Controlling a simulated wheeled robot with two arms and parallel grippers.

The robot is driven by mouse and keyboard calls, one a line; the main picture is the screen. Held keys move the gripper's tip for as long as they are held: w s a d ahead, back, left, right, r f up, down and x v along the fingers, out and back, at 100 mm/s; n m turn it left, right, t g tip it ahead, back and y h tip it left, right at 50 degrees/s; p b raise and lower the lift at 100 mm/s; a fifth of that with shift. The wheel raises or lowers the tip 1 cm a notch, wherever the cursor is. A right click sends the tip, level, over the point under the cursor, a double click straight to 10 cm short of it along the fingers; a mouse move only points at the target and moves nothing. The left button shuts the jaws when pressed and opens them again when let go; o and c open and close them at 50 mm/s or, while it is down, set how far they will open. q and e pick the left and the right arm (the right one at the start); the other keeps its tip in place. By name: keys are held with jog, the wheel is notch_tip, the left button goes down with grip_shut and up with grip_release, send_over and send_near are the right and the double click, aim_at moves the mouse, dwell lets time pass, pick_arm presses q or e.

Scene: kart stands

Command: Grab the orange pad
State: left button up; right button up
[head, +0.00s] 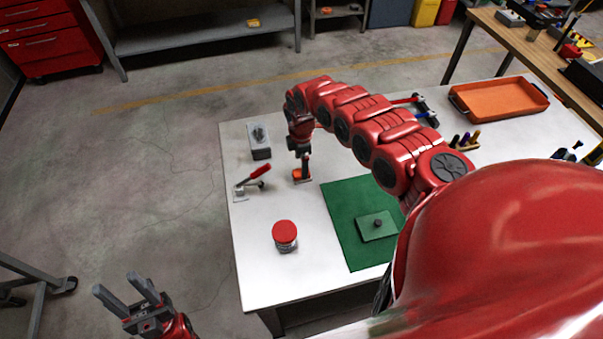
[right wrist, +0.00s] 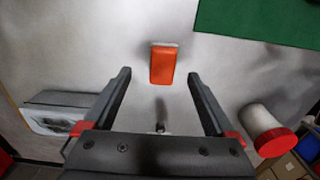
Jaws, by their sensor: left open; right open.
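The orange pad (head: 298,176) lies on the white table, left of the green mat. In the right wrist view the orange pad (right wrist: 162,66) shows a pale strip along its far edge. My right gripper (head: 304,170) points down over the pad and partly covers it in the head view. In the right wrist view its open fingers (right wrist: 159,76) have the pad lined up between and just beyond their tips, with nothing held. Whether the fingertips reach down around the pad, I cannot tell. My left gripper (head: 128,293) is open and empty at the lower left, off the table.
A red-handled clamp (head: 255,178) and a grey box (head: 259,141) are left of the pad. A red-lidded jar (head: 285,236) stands nearer. The green mat (head: 343,204) carries a green plate (head: 366,232) with a knob. An orange tray (head: 500,98) sits at the back right.

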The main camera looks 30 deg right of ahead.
jog(key=f, duration=0.1)
jog(key=f+p, duration=0.1)
jog(key=f, duration=0.1)
jog(key=shift+s+a, duration=0.15)
jog(key=shift+a, duration=0.05)
jog(key=shift+d+f, duration=0.15)
jog(key=shift+f, duration=0.7)
grip_shut()
jog(key=shift+r, duration=0.2)
